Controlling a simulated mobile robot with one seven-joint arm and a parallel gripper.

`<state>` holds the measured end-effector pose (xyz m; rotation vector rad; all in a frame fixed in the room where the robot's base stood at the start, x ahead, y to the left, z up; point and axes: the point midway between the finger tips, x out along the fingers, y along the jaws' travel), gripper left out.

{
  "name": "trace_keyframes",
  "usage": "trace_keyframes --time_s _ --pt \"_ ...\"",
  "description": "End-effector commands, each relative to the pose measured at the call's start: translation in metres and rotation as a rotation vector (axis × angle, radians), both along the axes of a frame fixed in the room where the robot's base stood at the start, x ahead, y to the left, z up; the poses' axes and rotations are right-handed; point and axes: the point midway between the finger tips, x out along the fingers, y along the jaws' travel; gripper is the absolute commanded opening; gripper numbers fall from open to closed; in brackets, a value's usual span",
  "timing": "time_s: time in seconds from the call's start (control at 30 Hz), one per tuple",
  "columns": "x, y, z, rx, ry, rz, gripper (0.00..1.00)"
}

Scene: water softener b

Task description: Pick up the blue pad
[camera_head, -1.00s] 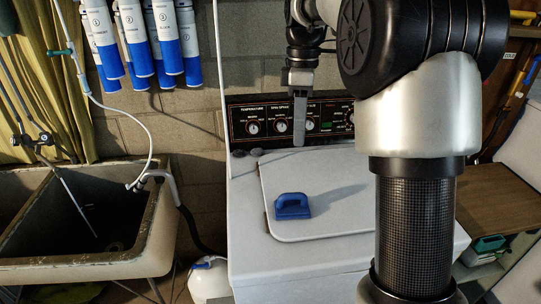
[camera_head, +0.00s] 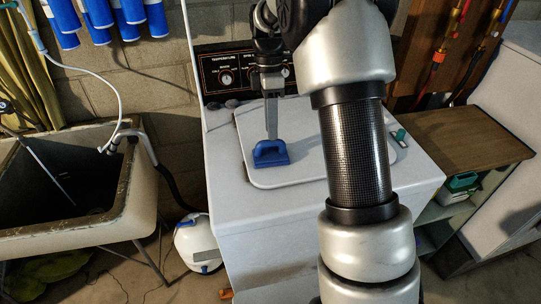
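The blue pad (camera_head: 270,154) has a raised handle and sits on the white washer lid (camera_head: 300,175), near the lid's left side. My gripper (camera_head: 271,132) points down from above, its tips at or just behind the top of the pad's handle. I see the gripper edge-on as one narrow grey shape, so the gap between its fingers is hidden. I cannot tell whether the tips touch the handle. The pad appears to rest flat on the lid.
The washer's control panel (camera_head: 222,72) rises behind the lid. A concrete sink (camera_head: 120,205) stands left, with a white and blue container (camera_head: 197,243) on the floor beside the washer. A wooden cabinet (camera_head: 462,140) stands right. My arm covers the lid's right part.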

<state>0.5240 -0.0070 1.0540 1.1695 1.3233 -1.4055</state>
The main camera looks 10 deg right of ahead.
Motion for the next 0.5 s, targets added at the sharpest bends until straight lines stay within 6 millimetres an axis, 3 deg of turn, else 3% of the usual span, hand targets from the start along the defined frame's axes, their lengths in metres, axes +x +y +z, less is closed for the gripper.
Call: trace_keyframes --time_s 0.5 --pt "-0.014 0.002 -0.052 0.0 0.0 -0.001 0.25"
